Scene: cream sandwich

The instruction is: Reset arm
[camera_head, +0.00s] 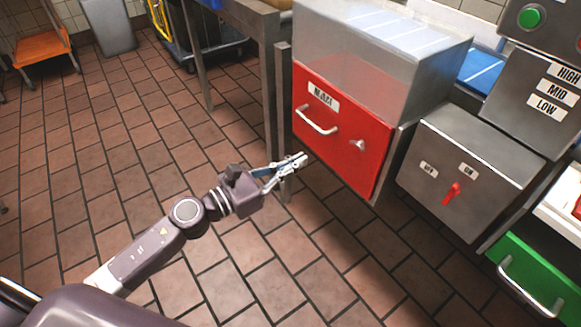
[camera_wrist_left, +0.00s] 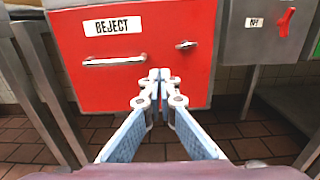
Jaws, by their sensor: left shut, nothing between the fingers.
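My left gripper (camera_head: 297,161) reaches in from the left in the head view, just in front of and to the left of the red drawer front. In the left wrist view its fingertips (camera_wrist_left: 160,76) are together with nothing between them. They overlap the lower part of the red REJECT front (camera_wrist_left: 130,45) in that view; I cannot tell whether they touch it. My left arm (camera_head: 160,240) is stretched out over the tiled floor. My right gripper is not in view.
The red REJECT front (camera_head: 345,150) has a handle (camera_head: 316,121) and a latch. To its right are a steel box (camera_head: 470,165) with a red switch and a green drawer (camera_head: 525,275). A table leg (camera_head: 284,120) stands left of it.

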